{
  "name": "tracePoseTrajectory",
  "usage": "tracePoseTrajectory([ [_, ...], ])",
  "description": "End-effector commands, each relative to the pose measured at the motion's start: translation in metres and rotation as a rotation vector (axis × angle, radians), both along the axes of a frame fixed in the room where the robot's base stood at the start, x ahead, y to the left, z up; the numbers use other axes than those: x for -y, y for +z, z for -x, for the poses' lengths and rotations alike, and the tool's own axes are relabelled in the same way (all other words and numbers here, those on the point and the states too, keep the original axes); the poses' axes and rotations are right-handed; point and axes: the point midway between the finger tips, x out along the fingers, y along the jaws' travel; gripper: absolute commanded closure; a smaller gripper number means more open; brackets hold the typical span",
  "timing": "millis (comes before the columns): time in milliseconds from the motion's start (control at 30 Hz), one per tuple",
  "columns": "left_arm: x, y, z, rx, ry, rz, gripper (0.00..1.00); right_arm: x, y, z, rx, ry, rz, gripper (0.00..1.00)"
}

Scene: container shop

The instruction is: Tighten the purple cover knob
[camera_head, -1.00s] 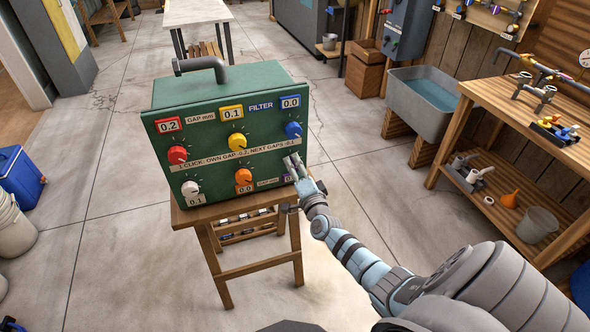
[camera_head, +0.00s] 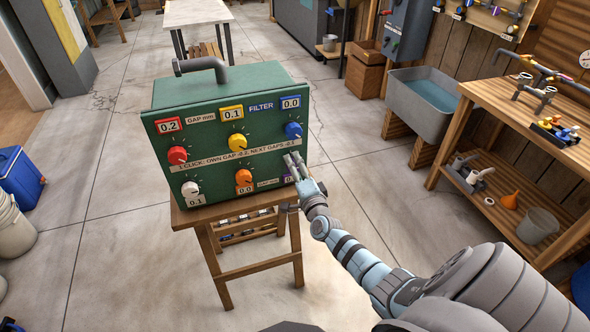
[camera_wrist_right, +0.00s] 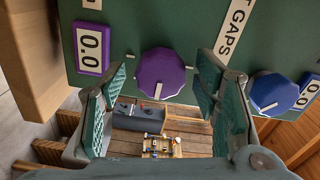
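The green filter box (camera_head: 217,150) stands on a wooden stand and carries several coloured knobs with number labels. The purple knob (camera_wrist_right: 160,74) shows in the right wrist view, with a white pointer mark and a purple label reading 0.0 (camera_wrist_right: 91,48) beside it. In the head view my right gripper (camera_head: 292,166) is at the box's lower right corner and hides most of that knob. In the wrist view the right gripper (camera_wrist_right: 160,100) is open, its teal finger pads on either side of the purple knob and apart from it. My left gripper is not in view.
The blue knob (camera_wrist_right: 273,93) sits close beside one right finger. Other knobs are red (camera_head: 177,155), yellow (camera_head: 237,142), orange (camera_head: 244,177) and white (camera_head: 190,188). A sink (camera_head: 424,103) and wooden workbench (camera_head: 480,95) stand to the right. Floor around the stand is clear.

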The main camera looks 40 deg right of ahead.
Motion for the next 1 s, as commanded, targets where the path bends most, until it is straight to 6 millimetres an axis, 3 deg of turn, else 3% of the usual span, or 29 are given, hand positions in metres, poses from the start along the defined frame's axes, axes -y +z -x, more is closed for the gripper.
tracePoseTrajectory([
  [267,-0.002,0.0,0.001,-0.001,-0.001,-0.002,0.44,-0.002,0.0,0.007,0.002,-0.001,0.002,0.44],
  [700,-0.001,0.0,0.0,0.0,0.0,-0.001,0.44,-0.037,-0.001,0.104,-0.002,0.0,-0.001,0.44],
  [1000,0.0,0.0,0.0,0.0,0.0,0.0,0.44,-0.04,0.0,0.113,0.0,0.0,0.0,0.44],
])
